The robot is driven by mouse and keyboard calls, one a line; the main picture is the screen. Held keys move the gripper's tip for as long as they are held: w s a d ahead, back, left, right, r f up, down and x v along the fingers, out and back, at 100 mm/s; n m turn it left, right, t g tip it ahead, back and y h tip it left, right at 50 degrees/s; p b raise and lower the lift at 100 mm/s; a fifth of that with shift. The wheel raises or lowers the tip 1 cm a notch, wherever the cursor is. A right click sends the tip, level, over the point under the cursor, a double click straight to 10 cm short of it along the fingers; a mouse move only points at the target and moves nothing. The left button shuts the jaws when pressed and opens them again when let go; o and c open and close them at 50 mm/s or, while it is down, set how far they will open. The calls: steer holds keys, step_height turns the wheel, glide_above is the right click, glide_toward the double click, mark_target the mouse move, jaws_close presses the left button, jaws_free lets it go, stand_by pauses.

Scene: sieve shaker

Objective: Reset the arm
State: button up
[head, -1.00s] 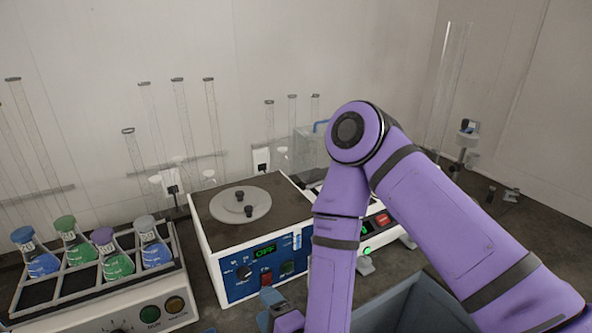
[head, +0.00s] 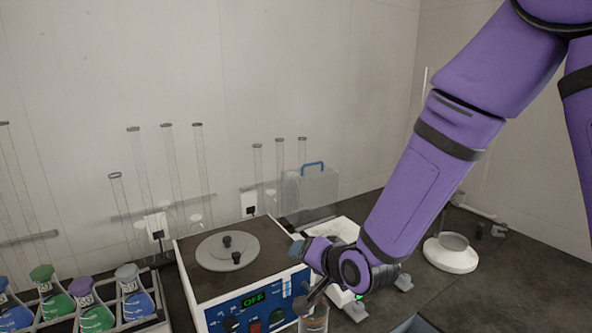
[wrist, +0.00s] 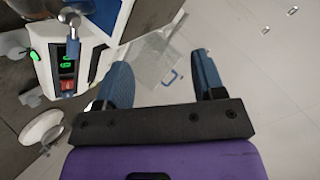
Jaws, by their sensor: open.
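My purple arm comes down from the upper right in the head view. My gripper shows in the wrist view (wrist: 162,85) with its two blue fingers spread apart and nothing between them. In the head view it is small and partly hidden by my wrist, beside the front right corner of a box-shaped device (head: 232,258) with a blue panel reading OFF. A white device with a green display and a red switch (wrist: 68,70) lies left of my fingers in the wrist view.
A shaker with several coloured flasks (head: 130,295) stands at the left. A clear container with a blue handle (head: 310,190) is at the back. A glass beaker (head: 313,318) is at the bottom edge, below my wrist. A white round base (head: 450,253) stands at the right.

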steer(key=s+d+r+n+g+h, duration=0.1)
steer(key=s+d+r+h, duration=0.15)
steer(key=d+r, duration=0.5)
steer(key=s+d+r+n+g+h, duration=0.1)
steer(key=s+d+r+h, duration=0.15)
steer(key=d+r, duration=0.5)
steer(key=s+d+r+g+h, duration=0.1)
steer(key=s+d+r, duration=0.1)
steer(key=s+d, duration=0.4)
steer(key=s+d+r+n+g, duration=0.1)
steer(key=s+d, duration=0.5)
steer(key=s, duration=0.6)
step_height(320, 180, up, 3)
steer(key=shift+s+d+f+g+h, duration=0.25)
steer(key=shift+g+h, duration=0.15)
steer(key=shift+g, duration=0.1)
steer(key=shift+w, duration=0.1)
